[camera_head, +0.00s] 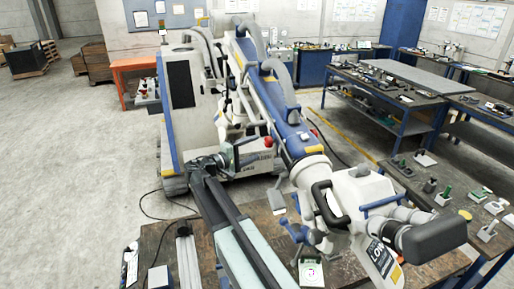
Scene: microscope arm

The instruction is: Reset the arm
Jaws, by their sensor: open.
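The large microscope arm, with a blue beam (262,90) and a white head (362,200), reaches from its upright white stand (182,95) down over the near workbench. The head carries a black loop handle (322,203) and a dark eyepiece part (432,240). A red knob (267,142) shows under the beam. My arm rises from the bottom edge, left of the head. My gripper (218,160) is open at its far end, in front of the stand's base. It is small here, and I cannot tell whether it touches the grey parts beside it.
The near wooden workbench (160,238) fills the front, with small parts on it. Blue-framed workbenches (385,85) with tools stand to the right. An orange table (135,63) is behind the stand. Cables lie on the floor to the left, where the concrete (70,150) is otherwise clear.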

